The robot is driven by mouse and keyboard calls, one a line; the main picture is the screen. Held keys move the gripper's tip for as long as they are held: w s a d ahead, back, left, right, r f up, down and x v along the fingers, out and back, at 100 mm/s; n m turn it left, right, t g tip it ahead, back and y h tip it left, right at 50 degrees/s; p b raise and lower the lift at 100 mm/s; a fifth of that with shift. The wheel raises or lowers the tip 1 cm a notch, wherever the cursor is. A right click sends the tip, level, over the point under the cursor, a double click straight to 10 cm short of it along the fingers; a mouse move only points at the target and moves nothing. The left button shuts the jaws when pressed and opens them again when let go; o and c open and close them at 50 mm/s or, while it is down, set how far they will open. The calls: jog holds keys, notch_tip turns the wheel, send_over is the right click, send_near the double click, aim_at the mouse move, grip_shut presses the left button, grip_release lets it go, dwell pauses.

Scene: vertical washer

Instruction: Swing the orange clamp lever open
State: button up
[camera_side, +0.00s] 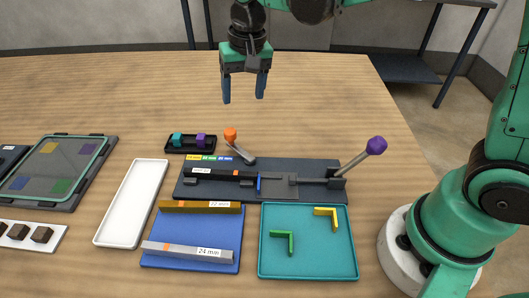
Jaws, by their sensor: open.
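The orange clamp lever (231,135) has an orange knob on a short grey arm. The arm slopes down to the right and meets the dark fixture (315,166). My gripper (243,98) hangs above and slightly right of the orange knob in the picture, pointing down. Its two dark fingers are apart with nothing between them. It does not touch the lever. A second lever with a purple knob (376,146) rises at the fixture's right end.
A small black tray (190,151) with teal and purple blocks sits left of the orange knob. A white tray (133,203), blue tray (195,222) with bars and teal tray (308,269) with L-shaped pieces lie in front. The table behind the fixture is clear.

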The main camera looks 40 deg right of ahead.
aim_at(230, 130)
jog(key=shift+m+g, duration=0.6)
jog(key=shift+g, duration=0.2)
jog(key=w+a+f, duration=0.2)
jog(key=f, duration=0.1)
jog(key=shift+w+a+f, duration=0.1)
jog(key=shift+w+f, duration=0.15)
jog(key=shift+w, duration=0.05)
jog(key=shift+f, duration=2.7)
grip_shut()
